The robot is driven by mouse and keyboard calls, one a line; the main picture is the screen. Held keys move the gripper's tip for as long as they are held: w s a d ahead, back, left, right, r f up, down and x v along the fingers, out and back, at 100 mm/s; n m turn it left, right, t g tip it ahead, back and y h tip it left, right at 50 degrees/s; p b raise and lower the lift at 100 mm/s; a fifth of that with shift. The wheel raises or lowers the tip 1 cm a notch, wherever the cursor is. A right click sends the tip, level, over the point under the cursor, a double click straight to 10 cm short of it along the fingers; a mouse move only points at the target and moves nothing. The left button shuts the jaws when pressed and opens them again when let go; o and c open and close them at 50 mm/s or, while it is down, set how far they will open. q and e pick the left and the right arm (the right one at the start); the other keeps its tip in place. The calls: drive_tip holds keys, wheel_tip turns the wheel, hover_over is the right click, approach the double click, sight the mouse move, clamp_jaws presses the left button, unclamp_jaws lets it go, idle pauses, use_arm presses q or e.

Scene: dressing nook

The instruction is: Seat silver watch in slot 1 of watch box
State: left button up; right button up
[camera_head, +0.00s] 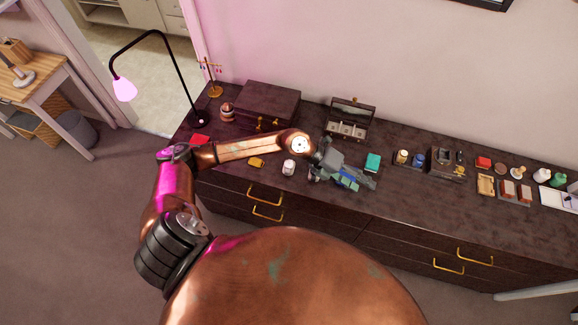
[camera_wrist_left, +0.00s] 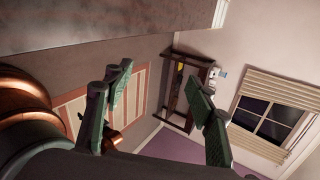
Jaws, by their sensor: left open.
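The watch box (camera_head: 345,127) stands open at the back of the dark dresser, its lid raised and pale cushions in its compartments. Slot 1 cannot be told apart at this size. My left gripper (camera_head: 358,178) is over the dresser in front of the box, apart from it. In the left wrist view its fingers (camera_wrist_left: 160,78) are spread with nothing between them. I cannot clearly make out the silver watch. A small whitish item (camera_head: 289,167) lies left of the gripper, too small to identify. My right gripper is not in view.
A large dark case (camera_head: 267,102) and a lamp (camera_head: 125,88) are at left. Small bottles and trays crowd the right. The front strip right of the gripper is clear.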

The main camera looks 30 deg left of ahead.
use_arm(q)
drive_tip(key=w+a+f+m+g+y, duration=0.1)
drive_tip(key=a+f+y, duration=0.35)
drive_tip(key=a, duration=0.25)
drive_tip(key=g+y, duration=0.2)
drive_tip(key=y, duration=0.5)
hover_over(289, 164)
drive_tip(key=d, duration=0.1)
wheel_tip(289, 164, down, 3)
drive_tip(key=shift+d+r+n+h, duration=0.1)
drive_tip(key=shift+n+h, duration=0.15)
drive_tip(key=shift+n, duration=0.05)
drive_tip(key=shift+a+f, duration=0.7)
drive_tip(key=shift+f, duration=0.35)
wheel_tip(289, 164, down, 5)
drive_tip(key=shift+s+d+r+p, duration=0.1)
drive_tip(key=shift+s+r+p, duration=0.05)
drive_tip(key=shift+p, duration=0.55)
drive_tip(key=shift+f, duration=0.5)
drive_tip(key=shift+c, duration=0.2)
